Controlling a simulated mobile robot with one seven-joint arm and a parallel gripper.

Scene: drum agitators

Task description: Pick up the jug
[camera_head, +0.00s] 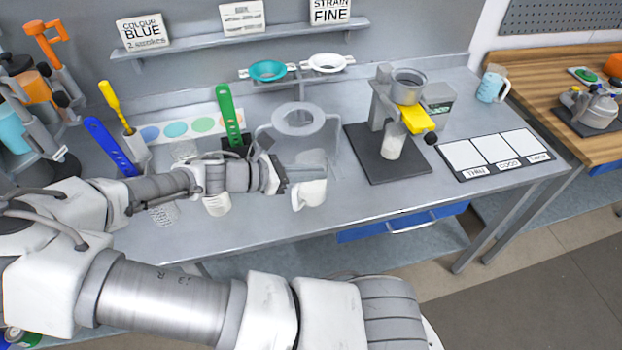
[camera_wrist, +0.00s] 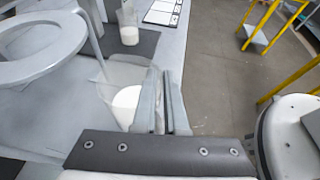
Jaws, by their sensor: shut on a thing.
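The jug (camera_head: 313,187) is clear with white contents in its lower part. It is near the front edge of the grey bench, in front of a grey ring stand. My gripper (camera_head: 283,178) is at the jug's left side in the head view. In the wrist view the jug (camera_wrist: 128,98) is just left of my gripper (camera_wrist: 167,105), whose two fingers are close together on its near side, seemingly at the handle. The gripped part is mostly hidden between the fingers. I cannot tell whether the jug's base touches the bench.
The grey ring stand (camera_head: 299,119) is close behind the jug. A dark-based machine (camera_head: 386,150) with a small white-filled cup (camera_head: 393,147) stands to the right. A light blue mug (camera_head: 490,86) is farther right. A white cup (camera_head: 217,203) is beneath my wrist.

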